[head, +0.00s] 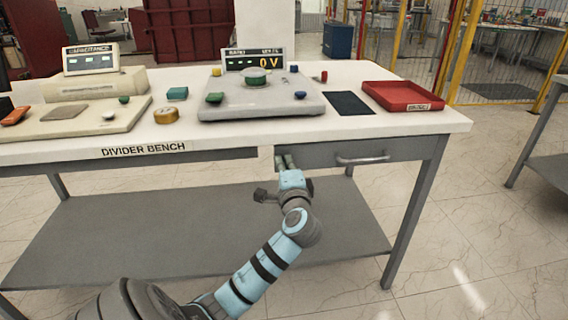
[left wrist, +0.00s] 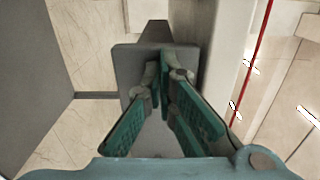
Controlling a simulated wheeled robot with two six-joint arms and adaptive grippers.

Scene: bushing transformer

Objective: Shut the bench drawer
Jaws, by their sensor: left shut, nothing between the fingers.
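The bench drawer (head: 370,152) is a grey front with a pale bar handle (head: 362,160), under the right half of the divider bench top. How far it stands out is hard to tell from this angle. My left gripper (head: 284,160) is at the left end of the drawer front, below the table edge, left of the handle. Its fingers are shut with nothing between them. In the left wrist view the green-padded fingers (left wrist: 160,78) converge in front of a grey surface; contact cannot be told. My right gripper is not in view.
A grey lower shelf (head: 130,235) lies beneath. The floor at right is clear.

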